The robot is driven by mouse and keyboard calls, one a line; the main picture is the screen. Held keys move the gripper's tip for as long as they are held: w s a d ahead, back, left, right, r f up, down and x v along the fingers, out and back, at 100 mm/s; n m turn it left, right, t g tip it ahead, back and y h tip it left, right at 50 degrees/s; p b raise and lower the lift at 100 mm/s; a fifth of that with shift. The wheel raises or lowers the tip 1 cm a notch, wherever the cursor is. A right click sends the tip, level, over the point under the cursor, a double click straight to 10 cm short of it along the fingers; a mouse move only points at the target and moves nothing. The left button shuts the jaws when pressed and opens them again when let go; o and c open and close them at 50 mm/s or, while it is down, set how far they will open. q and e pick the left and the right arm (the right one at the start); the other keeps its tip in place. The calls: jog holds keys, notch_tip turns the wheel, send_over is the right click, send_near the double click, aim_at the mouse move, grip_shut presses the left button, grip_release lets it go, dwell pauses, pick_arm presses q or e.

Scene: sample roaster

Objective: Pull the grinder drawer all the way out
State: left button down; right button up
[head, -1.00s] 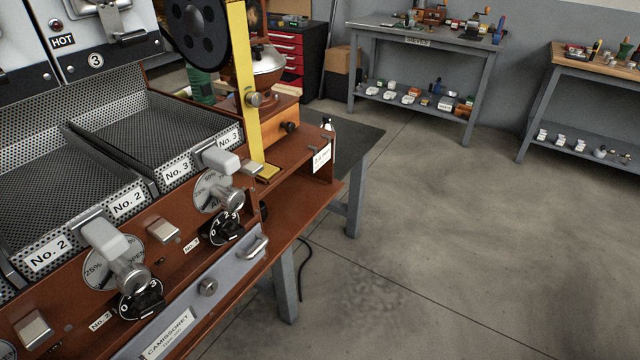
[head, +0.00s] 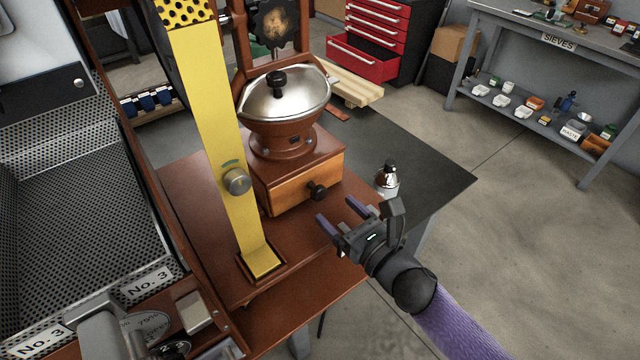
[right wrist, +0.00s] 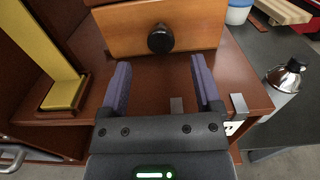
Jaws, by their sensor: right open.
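The grinder (head: 285,120) has a wooden body, a domed metal lid and a drawer (head: 292,197) with a dark round knob (head: 317,191). The drawer front sits flush with the body, so it looks closed. In the right wrist view the drawer front (right wrist: 195,32) is straight ahead, and its knob (right wrist: 160,39) lies between and beyond the fingertips. My right gripper (head: 339,213) is open and empty, a short way in front of the knob and apart from it; it also shows in the right wrist view (right wrist: 158,78).
A yellow upright post (head: 215,130) stands left of the grinder. A small bottle with a dark cap (head: 387,180) stands on the dark table (head: 440,170) to the right. The brown shelf (head: 200,185) is clear before the drawer. A mesh tray (head: 70,210) lies left.

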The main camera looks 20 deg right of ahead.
aim_at(322, 196)
jog(key=b+x, duration=0.1)
jog(key=x, duration=0.5)
jog(key=shift+w, duration=0.15)
grip_shut()
dwell(0.4)
dwell(0.4)
dwell(0.3)
